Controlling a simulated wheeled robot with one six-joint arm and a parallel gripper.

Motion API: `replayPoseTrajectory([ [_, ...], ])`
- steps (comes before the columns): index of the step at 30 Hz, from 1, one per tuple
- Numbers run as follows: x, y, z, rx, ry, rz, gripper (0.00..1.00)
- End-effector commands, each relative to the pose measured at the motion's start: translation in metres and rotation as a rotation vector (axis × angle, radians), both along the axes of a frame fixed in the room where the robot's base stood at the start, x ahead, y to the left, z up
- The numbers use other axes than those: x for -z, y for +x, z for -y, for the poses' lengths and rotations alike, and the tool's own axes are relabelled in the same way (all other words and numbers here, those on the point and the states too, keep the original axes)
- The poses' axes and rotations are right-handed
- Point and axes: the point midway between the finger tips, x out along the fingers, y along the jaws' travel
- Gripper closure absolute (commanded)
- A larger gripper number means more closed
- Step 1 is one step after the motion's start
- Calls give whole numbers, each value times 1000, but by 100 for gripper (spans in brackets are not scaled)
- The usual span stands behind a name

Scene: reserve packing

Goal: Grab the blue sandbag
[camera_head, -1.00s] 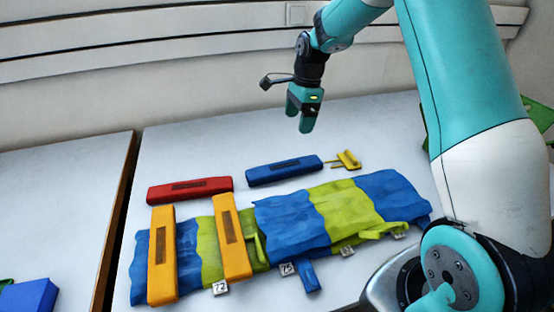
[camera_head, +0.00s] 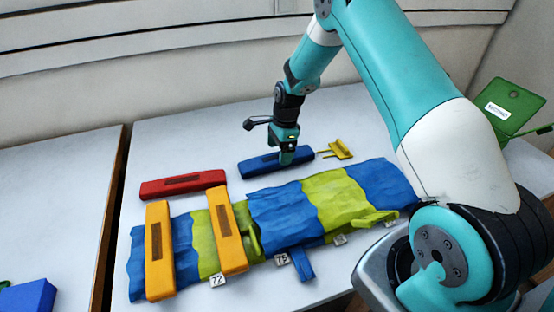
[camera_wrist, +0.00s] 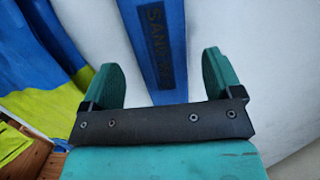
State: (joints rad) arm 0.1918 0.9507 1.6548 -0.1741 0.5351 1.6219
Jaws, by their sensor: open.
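The blue sandbag (camera_head: 262,165) is a long blue bar with a dark label, lying on the white table behind the blue and green cloth. My gripper (camera_head: 285,158) is at its right half in the head view, with fingers pointing down. In the wrist view the blue sandbag (camera_wrist: 163,45) runs between my two open green fingers (camera_wrist: 168,85), with part of its lettering visible. Neither finger visibly touches it. The head view does not show how far the fingertips are above the table.
A red bar (camera_head: 183,184) lies left of the blue sandbag. Two orange bars (camera_head: 160,250) (camera_head: 228,232) lie across the striped cloth (camera_head: 285,215). A yellow piece (camera_head: 341,149) sits just right of the blue sandbag. A green box (camera_head: 510,105) stands at the right.

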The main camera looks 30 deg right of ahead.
Motion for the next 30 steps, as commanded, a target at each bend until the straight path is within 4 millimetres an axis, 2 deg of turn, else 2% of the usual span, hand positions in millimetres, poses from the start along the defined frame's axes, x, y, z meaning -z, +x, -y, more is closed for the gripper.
replayPoseTrajectory([
  [6,29,2,-6,0,0,-2,15],
  [14,33,2,-6,0,0,1,15],
  [17,33,2,-6,0,0,0,33],
  [23,33,2,-6,0,0,0,79],
  [30,32,3,-6,0,0,1,80],
])
